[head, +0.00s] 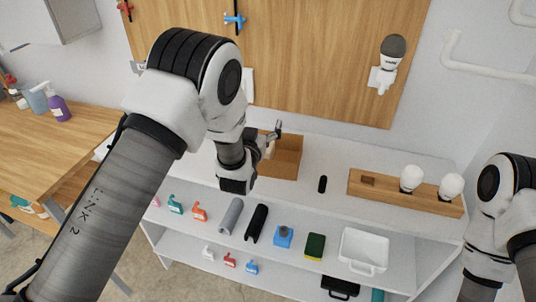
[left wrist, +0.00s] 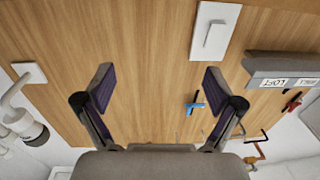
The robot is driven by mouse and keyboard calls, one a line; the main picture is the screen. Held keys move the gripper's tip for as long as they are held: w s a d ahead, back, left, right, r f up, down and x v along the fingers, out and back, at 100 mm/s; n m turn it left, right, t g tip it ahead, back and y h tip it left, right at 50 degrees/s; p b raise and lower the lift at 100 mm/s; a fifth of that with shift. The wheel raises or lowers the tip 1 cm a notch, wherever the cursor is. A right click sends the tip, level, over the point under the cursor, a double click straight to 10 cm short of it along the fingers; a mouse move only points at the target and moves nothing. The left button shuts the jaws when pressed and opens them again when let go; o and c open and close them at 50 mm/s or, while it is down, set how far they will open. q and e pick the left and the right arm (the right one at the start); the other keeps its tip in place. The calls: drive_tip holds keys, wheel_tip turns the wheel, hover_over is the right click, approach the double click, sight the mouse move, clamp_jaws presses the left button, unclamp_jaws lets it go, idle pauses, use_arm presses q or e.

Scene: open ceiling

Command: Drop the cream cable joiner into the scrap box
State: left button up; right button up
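The brown open box (head: 289,160), which I take as the scrap box, stands on the white shelf top against the wood board. My left gripper (head: 271,141) is at the box's left part and overlaps it in the head view. In the left wrist view its two fingers (left wrist: 160,87) are wide apart with nothing between them. A small pale patch shows by the gripper in the head view; I cannot tell if it is the cream cable joiner. I cannot make out the joiner elsewhere. My right arm shows at the right edge, its gripper out of view.
A wooden block (head: 388,191) with two white bulbs stands right of the box, and a small black piece (head: 323,184) lies between them. A blue valve handle (left wrist: 195,102) is on the board.

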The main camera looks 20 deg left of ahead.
use_arm(q)
drive_tip(key=shift+a, duration=0.1)
drive_tip(key=s, duration=1.2)
drive_tip(key=shift+d, duration=0.25)
drive_tip(key=s+a+f+n+g, duration=0.1)
drive_tip(key=s+a+f+g, duration=0.15)
drive_tip(key=s+f, duration=0.4)
drive_tip(key=s+a+f+g+y, duration=0.15)
drive_tip(key=s+f+g, duration=0.25)
drive_tip(key=f, duration=0.6)
drive_tip(key=s+a+f+n+g+h, duration=0.1)
drive_tip(key=s+a+f+g, duration=0.2)
drive_tip(key=s+f, duration=0.35)
drive_tip(key=s+d+f+m+g, duration=0.1)
drive_tip(key=s+f+g, duration=0.2)
drive_tip(key=s, duration=0.5)
drive_tip(key=s+d+f+m+g+h, duration=0.1)
drive_tip(key=s+f+g, duration=0.2)
drive_tip(key=s+g, duration=0.2)
drive_tip(key=s, duration=0.2)
drive_tip(key=shift+s+f+g, duration=0.35)
